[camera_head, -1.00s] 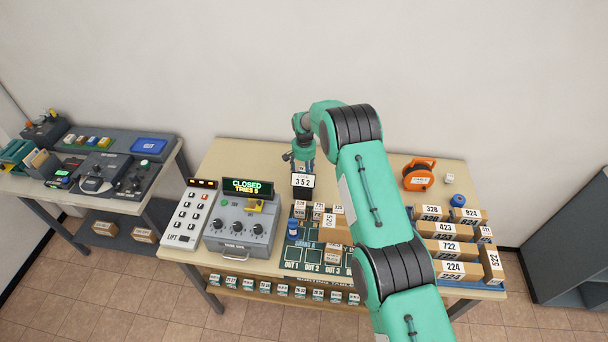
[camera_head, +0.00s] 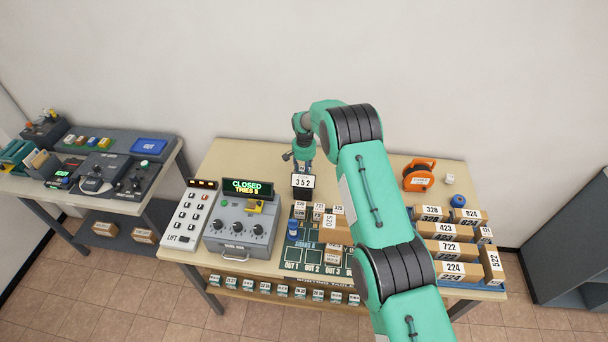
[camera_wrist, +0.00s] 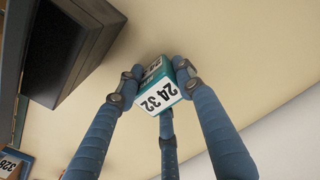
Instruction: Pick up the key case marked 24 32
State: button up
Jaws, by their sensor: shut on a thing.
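The key case marked 24 32 (camera_wrist: 158,97) is a small teal block with a white label, seen between the fingers in the wrist view. My gripper (camera_wrist: 160,80) is shut on it, with blue fingers on both sides and one below it in the picture. In the head view my gripper (camera_head: 303,160) is over the back of the sorting table, just behind the black box showing 352 (camera_head: 303,181). The key case cannot be made out in that view.
Other key cases (camera_head: 265,287) line the shelf under the table's front edge. The grey lock box reading CLOSED (camera_head: 240,232) stands left of the sorting board (camera_head: 295,262). Numbered parcels (camera_head: 450,248) fill the right side. An orange reel (camera_head: 418,177) stands at the back right.

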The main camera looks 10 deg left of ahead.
jog(key=shift+r+b, duration=0.3)
jog(key=shift+r, duration=4.55)
